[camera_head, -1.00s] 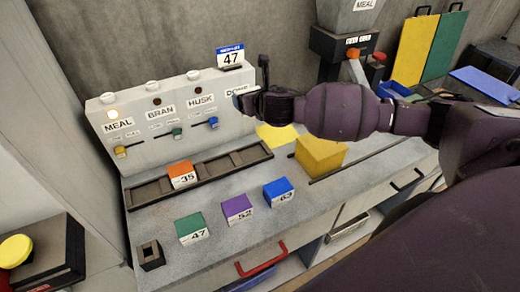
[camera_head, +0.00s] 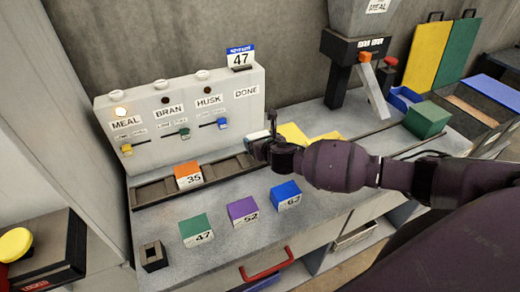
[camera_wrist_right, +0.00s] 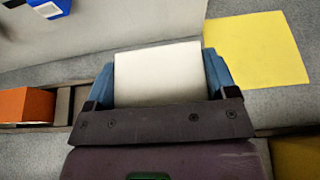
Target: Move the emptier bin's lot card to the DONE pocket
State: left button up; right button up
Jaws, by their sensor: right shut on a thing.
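My right gripper (camera_head: 262,143) hangs over the right end of the dark rail, in front of the panel. In the right wrist view, its blue fingertips (camera_wrist_right: 160,78) are shut on a white piece (camera_wrist_right: 157,70); no writing shows on its visible face. The DONE label (camera_head: 246,92) is at the panel's right, above and left of the gripper. The MEAL (camera_head: 126,123), BRAN (camera_head: 170,110) and HUSK (camera_head: 209,100) labels run to its left, with sliders below. A lamp (camera_head: 120,112) glows above MEAL. My left gripper is out of view.
An orange block 35 (camera_head: 187,170) sits in the rail (camera_head: 152,192). Green 47 (camera_head: 195,225), purple 52 (camera_head: 241,207) and blue 63 (camera_head: 286,190) blocks stand in front. A yellow sheet (camera_wrist_right: 257,50) lies right of the gripper. A blue-headed 47 sign (camera_head: 240,58) tops the panel.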

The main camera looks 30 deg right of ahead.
notch_tip(320, 180, down, 4)
jog(key=shift+r+b, duration=0.25)
jog(key=shift+b, duration=0.15)
jog(key=shift+f, duration=0.2)
jog(key=o, duration=0.9)
jog(key=shift+r, duration=0.2)
